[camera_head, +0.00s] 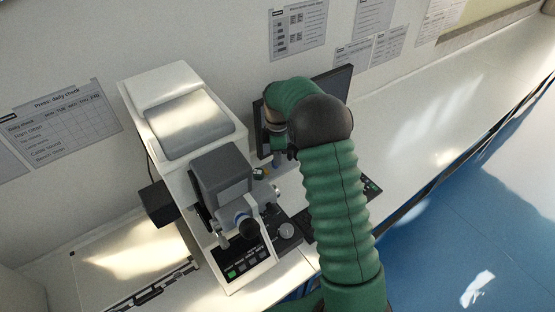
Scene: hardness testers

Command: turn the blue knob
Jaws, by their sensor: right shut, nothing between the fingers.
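The hardness tester (181,95) is a white machine with a grey head (220,172), standing on the bench left of my right arm. My right gripper (275,156) is shut and empty, pointing down beside the tester's right side. It is small and partly hidden by my own green arm, and appears apart from the blue-ringed part. My left gripper is out of view.
A dark monitor (338,84) stands behind my right arm, with a keyboard (371,186) partly hidden by it. A control panel (248,264) with buttons and a pale dial (286,231) is at the tester's base. The white bench (440,110) is clear at right.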

